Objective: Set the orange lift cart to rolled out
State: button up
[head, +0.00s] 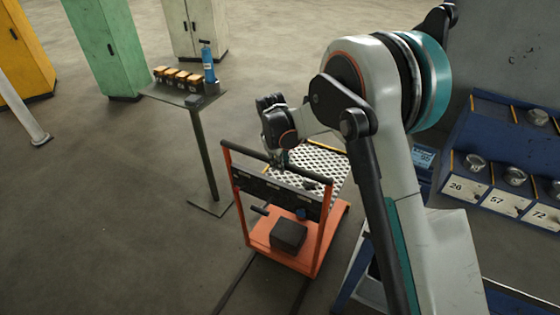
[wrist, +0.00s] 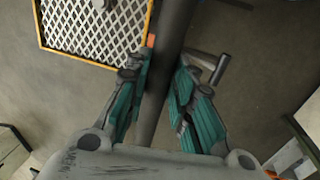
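The orange lift cart (head: 258,237) stands on the floor in the middle of the head view. It has a dark top handle bar (head: 235,151), a perforated light deck (head: 325,165) and a dark box low on its frame. In the wrist view the deck (wrist: 75,45) shows at upper left. My gripper (head: 277,160) is at the handle bar. In the wrist view its teal fingers (wrist: 160,85) stand apart, one on each side of the dark bar (wrist: 173,25). A small gap shows at the right finger; whether the left one touches is unclear.
A small stand (head: 205,135) with orange-topped blocks and a blue bottle is left of the cart. A blue rack (head: 490,190) with numbered bins is at right. Dark rails (head: 236,283) run on the floor before the cart.

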grip_shut()
jog(key=s+a+b, duration=0.1)
jog(key=s+a, duration=0.3)
jog(key=s, duration=0.7)
jog(key=s+a+b, duration=0.2)
jog(key=s+a, duration=0.3)
jog(key=s, duration=0.6)
jog(key=s+a+b, duration=0.1)
jog(key=s+a, duration=0.3)
jog(key=s, duration=0.6)
jog(key=shift+s+a, duration=0.3)
jog(key=shift+s, duration=0.1)
jog(key=shift+s+a, duration=0.1)
jog(key=shift+s, duration=0.1)
jog(key=o, duration=0.9)
grip_release()
jog(key=shift+o, duration=0.2)
